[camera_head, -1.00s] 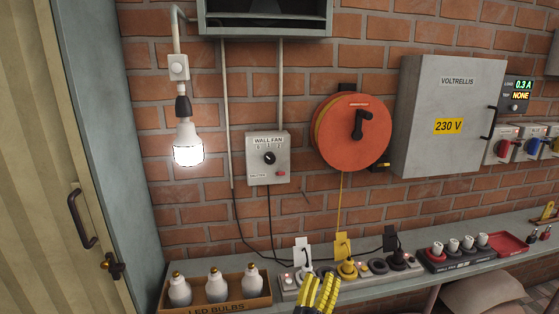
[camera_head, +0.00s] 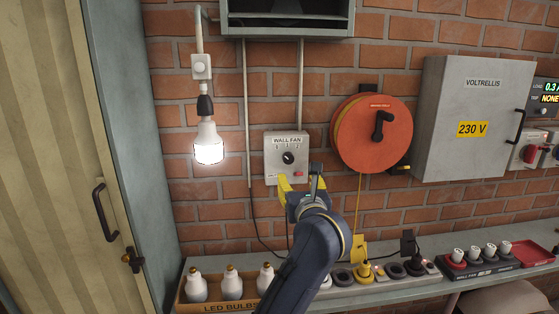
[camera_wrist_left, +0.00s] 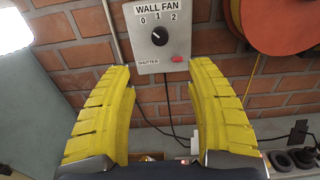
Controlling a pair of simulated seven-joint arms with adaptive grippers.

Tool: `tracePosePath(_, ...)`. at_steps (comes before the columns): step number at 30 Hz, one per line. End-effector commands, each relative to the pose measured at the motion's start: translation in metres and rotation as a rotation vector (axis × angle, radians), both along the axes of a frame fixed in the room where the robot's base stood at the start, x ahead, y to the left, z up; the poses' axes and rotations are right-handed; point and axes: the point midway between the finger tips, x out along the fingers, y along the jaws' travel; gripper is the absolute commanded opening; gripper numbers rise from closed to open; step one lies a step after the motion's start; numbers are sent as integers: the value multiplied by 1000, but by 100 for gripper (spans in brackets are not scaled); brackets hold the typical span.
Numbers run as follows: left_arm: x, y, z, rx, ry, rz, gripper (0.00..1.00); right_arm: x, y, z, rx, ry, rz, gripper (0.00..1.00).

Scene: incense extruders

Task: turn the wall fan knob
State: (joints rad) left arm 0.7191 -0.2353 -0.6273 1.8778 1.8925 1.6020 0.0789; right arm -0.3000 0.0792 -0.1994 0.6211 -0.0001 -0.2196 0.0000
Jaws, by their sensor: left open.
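The wall fan control box (camera_head: 272,165) is a grey box on the brick wall, labelled WALL FAN with marks 0, 1 and 2. Its black round knob (camera_head: 288,157) sits in the middle, and a red button is at its lower right. My left gripper (camera_head: 300,183) is just below and in front of the box, partly hiding its lower edge. In the left wrist view the knob (camera_wrist_left: 159,36) is ahead, above the gap between the two yellow fingers (camera_wrist_left: 162,105). The fingers are wide apart, empty and not touching the knob. My right gripper is not in view.
A red cable reel (camera_head: 372,134) hangs right of the box, with a grey 230 V cabinet (camera_head: 468,120) beyond. A lit bulb (camera_head: 208,146) hangs at left. Below are a box of LED bulbs (camera_head: 222,306) and power strips with plugs on the shelf (camera_head: 395,285).

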Motion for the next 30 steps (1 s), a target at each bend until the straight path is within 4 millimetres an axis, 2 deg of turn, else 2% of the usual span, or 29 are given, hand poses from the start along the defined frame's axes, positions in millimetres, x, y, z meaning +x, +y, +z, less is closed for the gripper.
tracePosePath(5,18,3,0,0,3,0,56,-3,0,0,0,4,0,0)
tracePosePath(24,130,21,0,3,2,2,56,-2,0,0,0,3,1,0)
tracePosePath(30,153,24,0,1,2,1,56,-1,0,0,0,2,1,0)
